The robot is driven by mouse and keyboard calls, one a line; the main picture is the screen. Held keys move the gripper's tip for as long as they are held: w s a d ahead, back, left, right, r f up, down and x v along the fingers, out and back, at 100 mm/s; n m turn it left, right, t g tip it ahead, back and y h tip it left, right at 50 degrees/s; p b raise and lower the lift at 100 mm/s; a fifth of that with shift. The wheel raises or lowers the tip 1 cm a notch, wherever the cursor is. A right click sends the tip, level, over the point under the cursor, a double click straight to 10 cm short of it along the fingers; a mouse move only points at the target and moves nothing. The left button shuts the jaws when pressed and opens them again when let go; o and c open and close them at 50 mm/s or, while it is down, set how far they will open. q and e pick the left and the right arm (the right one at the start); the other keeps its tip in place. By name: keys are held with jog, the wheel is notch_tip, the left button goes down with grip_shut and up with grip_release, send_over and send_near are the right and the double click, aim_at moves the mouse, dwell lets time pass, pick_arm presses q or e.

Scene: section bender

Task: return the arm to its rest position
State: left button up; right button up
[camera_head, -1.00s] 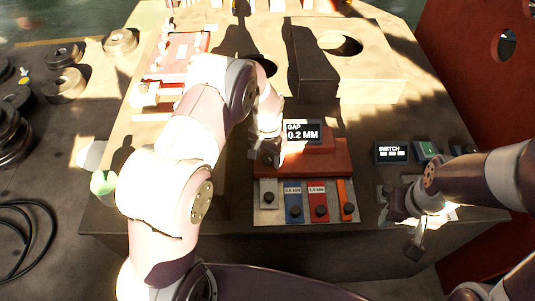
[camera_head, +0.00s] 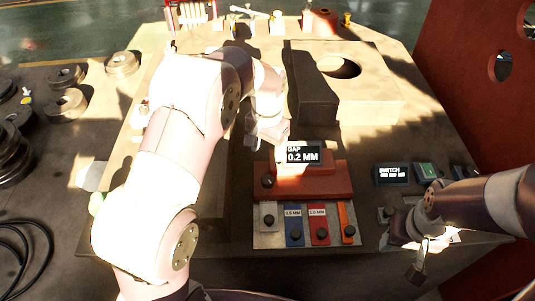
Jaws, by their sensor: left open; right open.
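My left arm comes in from the lower left and reaches over the bench. Its wrist ends near the gap display (camera_head: 303,153), which reads "GAP 0.2 MM". My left gripper (camera_head: 270,142) is beside the display's left edge, mostly hidden behind its own wrist, with nothing seen held in it. My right arm comes in from the right edge. My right gripper (camera_head: 412,258) is low at the front right of the bench, near its front edge. It is open and appears empty.
A red block (camera_head: 320,181) carries the display. Grey, blue, red and orange gauge strips (camera_head: 318,234) lie in front of it. A switch box (camera_head: 391,175) is at right. A block with a round hole (camera_head: 370,90) stands behind. Metal rings (camera_head: 66,103) lie left. A red panel (camera_head: 480,110) bounds the right.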

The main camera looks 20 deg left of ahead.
dwell(0.3)
pick_arm(q)
jog(key=s+a+r+n+p, duration=0.1)
jog(key=s+a+r, duration=0.1)
jog(key=s, duration=0.7)
jog(key=s+a+r+n+t+p, duration=0.1)
jog(key=s+a+r+n, duration=0.1)
jog(key=s, duration=0.8)
jog(key=shift+n+p, duration=0.3)
jog(key=shift+s, duration=0.1)
